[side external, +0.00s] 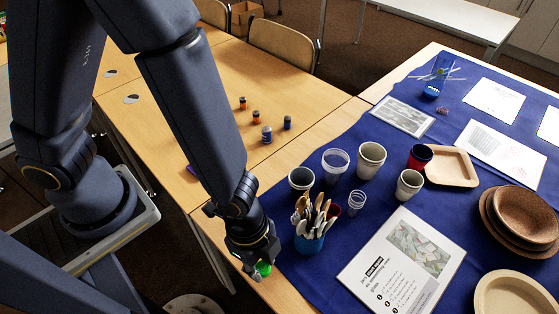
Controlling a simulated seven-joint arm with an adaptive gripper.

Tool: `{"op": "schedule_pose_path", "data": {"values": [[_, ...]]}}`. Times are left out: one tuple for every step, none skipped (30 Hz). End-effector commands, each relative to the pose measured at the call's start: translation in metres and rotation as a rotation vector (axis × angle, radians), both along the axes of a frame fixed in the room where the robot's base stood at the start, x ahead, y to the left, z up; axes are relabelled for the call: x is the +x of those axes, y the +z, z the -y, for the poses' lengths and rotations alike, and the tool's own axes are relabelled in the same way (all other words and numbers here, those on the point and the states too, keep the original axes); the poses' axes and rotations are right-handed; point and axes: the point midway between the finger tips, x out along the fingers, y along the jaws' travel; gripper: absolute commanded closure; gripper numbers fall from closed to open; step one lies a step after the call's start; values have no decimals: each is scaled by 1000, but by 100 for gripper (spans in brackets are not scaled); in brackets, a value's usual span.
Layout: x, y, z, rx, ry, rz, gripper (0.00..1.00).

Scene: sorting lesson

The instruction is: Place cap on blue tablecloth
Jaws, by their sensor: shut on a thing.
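A small green cap (264,268) is held between the fingertips of my gripper (258,273). My gripper points down and is shut on it, over the bare wood strip at the table's front edge, just left of the blue tablecloth (290,262). The fingers partly hide the cap. I cannot tell whether it touches the table. The tablecloth covers the right part of the table and carries many items.
A blue cup of cutlery (309,241) stands close right of my gripper. Several cups, a printed card (404,262), brown bowls (524,216) and a beige plate (515,293) crowd the cloth. Small bottles (267,134) stand on the wooden table (205,130) behind.

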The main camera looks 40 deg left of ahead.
Motion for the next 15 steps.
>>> {"op": "schedule_pose_path", "data": {"values": [[-7, 1, 6, -2, -31, 2, 79], [-10, 1, 8, -2, -42, 1, 79], [-12, 0, 11, -2, -54, 2, 79], [-12, -1, 13, -2, -59, 1, 79], [-10, -3, 16, -1, -62, 1, 79], [-6, -5, 20, -2, -63, 1, 79], [-3, -8, 24, -1, -63, 1, 79], [3, -12, 29, -1, -63, 1, 79], [10, -16, 37, -2, -63, 1, 79], [16, -20, 42, -1, -63, 1, 79], [22, -24, 48, -1, -62, 1, 79], [30, -29, 56, -3, -61, 2, 79], [36, -33, 61, -2, -61, 2, 79], [42, -36, 67, -2, -61, 2, 79], [50, -41, 75, -2, -60, 1, 79]]}}
